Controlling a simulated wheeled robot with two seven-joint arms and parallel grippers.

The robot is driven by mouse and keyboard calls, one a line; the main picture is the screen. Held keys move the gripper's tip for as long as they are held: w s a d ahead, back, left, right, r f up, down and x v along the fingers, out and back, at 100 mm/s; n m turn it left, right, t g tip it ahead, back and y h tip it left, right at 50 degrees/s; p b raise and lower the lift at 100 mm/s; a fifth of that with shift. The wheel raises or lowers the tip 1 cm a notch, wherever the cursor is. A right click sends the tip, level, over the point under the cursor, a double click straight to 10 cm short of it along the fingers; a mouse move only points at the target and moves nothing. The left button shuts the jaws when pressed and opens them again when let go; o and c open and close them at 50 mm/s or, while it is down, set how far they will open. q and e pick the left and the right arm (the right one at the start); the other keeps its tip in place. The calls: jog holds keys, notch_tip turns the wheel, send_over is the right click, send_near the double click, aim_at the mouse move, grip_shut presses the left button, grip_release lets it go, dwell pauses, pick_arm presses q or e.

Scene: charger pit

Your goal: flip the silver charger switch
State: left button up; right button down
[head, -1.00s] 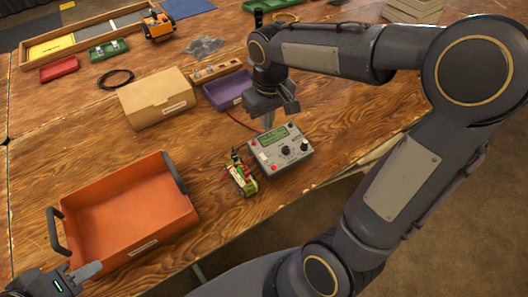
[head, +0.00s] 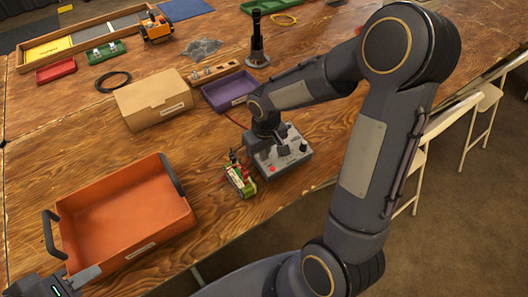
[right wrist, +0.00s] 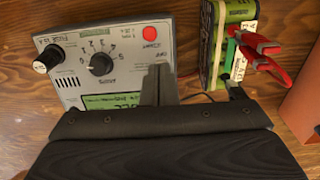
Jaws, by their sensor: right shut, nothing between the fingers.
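The grey charger (head: 292,160) sits on the wooden table. In the right wrist view the charger panel (right wrist: 75,30) appears upside down, with a red button (right wrist: 149,33), a dial (right wrist: 102,63), a silver-topped black knob (right wrist: 47,57) and a green screen (right wrist: 100,101). My right gripper (right wrist: 162,75) is shut and empty, with its fingertips over the panel near the "OFF" lettering. I cannot make out the silver switch; the fingers hide that part. I cannot tell whether they touch the panel. My left gripper (head: 82,279) is at the lower left edge, partly cut off.
A green battery pack (head: 239,181) with red clips (right wrist: 255,43) stands beside the charger. An orange tray (head: 120,212) lies to the left. A cardboard box (head: 152,98) and purple bin (head: 229,90) stand behind. Bare table lies between tray and box.

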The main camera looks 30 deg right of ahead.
jog(key=shift+f, duration=0.1)
jog(key=shift+f+b, duration=0.3)
jog(key=shift+b, duration=0.1)
jog(key=f+b, duration=0.1)
jog(key=b, duration=0.1)
jog(key=shift+s+t+b, duration=0.3)
jog(key=shift+s+t, duration=0.1)
jog(key=shift+s+b, duration=0.1)
jog(key=shift+b, duration=0.25)
jog(key=shift+s+r, duration=0.1)
jog(key=shift+s, duration=0.1)
jog(key=shift+w+r, duration=0.15)
jog(key=shift+w, duration=0.5)
